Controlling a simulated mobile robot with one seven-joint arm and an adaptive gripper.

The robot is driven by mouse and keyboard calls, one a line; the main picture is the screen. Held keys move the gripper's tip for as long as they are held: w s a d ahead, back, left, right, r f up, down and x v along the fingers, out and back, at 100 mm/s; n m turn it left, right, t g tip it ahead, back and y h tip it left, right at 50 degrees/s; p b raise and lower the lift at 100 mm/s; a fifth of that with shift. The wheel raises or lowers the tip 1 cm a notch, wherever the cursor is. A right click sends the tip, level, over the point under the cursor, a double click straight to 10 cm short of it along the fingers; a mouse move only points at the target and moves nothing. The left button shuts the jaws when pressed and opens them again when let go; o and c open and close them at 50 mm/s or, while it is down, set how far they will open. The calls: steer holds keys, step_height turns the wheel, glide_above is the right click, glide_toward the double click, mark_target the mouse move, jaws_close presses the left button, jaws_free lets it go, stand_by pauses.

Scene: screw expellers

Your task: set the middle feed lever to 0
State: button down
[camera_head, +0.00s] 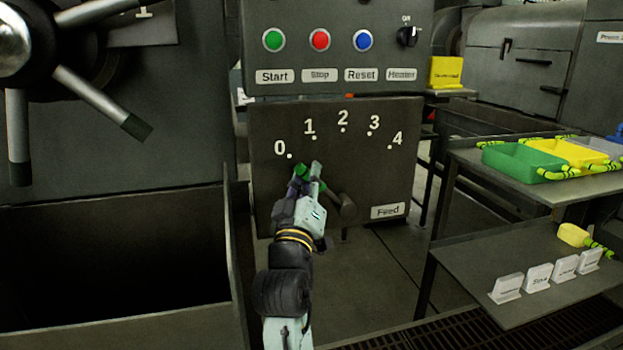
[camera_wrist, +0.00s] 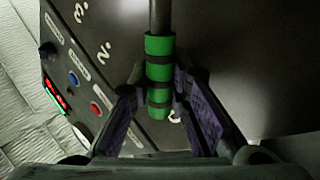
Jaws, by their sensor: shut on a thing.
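The feed lever (camera_head: 301,172) has a green-banded grip and sits on a dark panel (camera_head: 370,180) marked 0 to 4 and labelled Feed (camera_head: 388,211). Its round hub (camera_head: 346,207) is right of my gripper. The grip points up-left, its end just below and right of the 0 mark (camera_head: 280,148). In the wrist view the green grip (camera_wrist: 159,72) and grey rod stand between my fingers. My gripper (camera_head: 306,180) is shut on the grip; it also shows in the wrist view (camera_wrist: 160,108). A pale curved mark, partly hidden, shows beside the grip's end.
Above the panel are green (camera_head: 273,40), red (camera_head: 320,39) and blue (camera_head: 364,39) buttons and a Heater knob (camera_head: 407,36). A spoked handwheel (camera_head: 60,70) is at the upper left. A shelf (camera_head: 500,270) with small signs and a green tray (camera_head: 520,163) stands at the right.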

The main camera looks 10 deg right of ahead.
steer(key=shift+f, duration=0.1)
steer(key=c, duration=1.8)
jaws_free()
steer(key=shift+v, duration=3.8)
steer(key=shift+a, duration=0.1)
